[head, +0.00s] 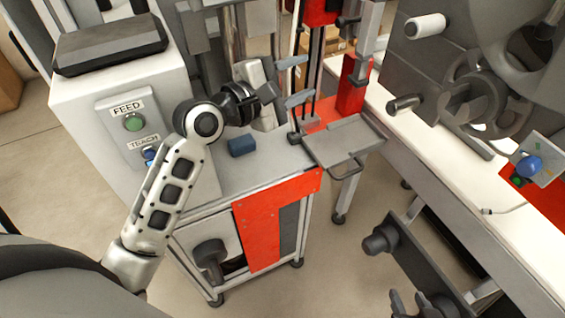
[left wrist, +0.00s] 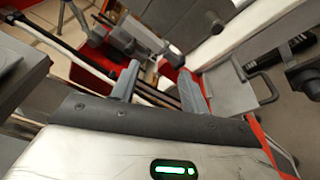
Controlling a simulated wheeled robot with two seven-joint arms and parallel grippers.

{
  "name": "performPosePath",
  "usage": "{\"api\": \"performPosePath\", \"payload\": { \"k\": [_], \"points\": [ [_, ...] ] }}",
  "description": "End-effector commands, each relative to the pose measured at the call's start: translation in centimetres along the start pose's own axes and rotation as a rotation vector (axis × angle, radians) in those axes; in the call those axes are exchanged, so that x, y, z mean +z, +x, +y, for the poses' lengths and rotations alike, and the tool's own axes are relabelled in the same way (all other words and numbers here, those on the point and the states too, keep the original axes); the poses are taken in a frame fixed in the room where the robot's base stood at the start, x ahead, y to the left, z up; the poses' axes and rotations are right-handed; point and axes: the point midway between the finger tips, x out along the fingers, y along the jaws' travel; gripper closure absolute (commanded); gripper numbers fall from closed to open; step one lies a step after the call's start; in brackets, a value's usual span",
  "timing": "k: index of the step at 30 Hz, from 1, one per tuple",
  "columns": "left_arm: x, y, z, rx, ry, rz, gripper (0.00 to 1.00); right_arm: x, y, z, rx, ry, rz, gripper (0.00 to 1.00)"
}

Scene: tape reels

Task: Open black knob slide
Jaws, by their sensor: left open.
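A black knob (head: 378,242) sticks out from a dark grey panel (head: 425,265) under the long bench at lower right. Another dark knob (head: 210,252) shows in the white frame under the small grey-topped stand at lower left. I cannot tell which one belongs to the slide. My left gripper (head: 298,80) is open and empty above the stand, well above and apart from both knobs. Its two grey-blue fingers show apart in the left wrist view (left wrist: 158,86).
A white FEED box (head: 120,100) stands left of my left forearm. A small blue block (head: 242,146) lies on the stand. A grey tray (head: 342,142) with a handle juts out at the stand's right. A reel machine (head: 490,70) fills the upper right. Floor shows between stand and bench.

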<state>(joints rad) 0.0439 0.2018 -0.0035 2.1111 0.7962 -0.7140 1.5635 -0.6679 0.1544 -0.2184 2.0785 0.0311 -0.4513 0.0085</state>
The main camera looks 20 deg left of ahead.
Motion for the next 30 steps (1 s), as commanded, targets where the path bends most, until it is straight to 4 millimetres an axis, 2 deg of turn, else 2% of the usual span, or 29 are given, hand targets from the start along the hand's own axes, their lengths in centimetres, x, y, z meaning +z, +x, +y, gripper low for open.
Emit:
{"api": "performPosePath", "payload": {
  "k": [9, 21, 30],
  "points": [
    [-2.1, -1.2, -6.1, -0.102, 0.313, 0.096, 0.55, -0.5, -0.2, 0.0, 0.0, 0.001, 0.005, 0.64],
    [-3.7, -3.8, -13.2, -0.256, 0.708, 0.147, 0.55, -0.9, -0.4, -0.2, 0.0, 0.012, 0.011, 0.64],
    [-4.1, -5.0, -15.7, -0.321, 0.868, 0.147, 0.55, -1.0, -0.4, -0.3, 0.0, 0.012, 0.01, 0.64]
  ]
}}
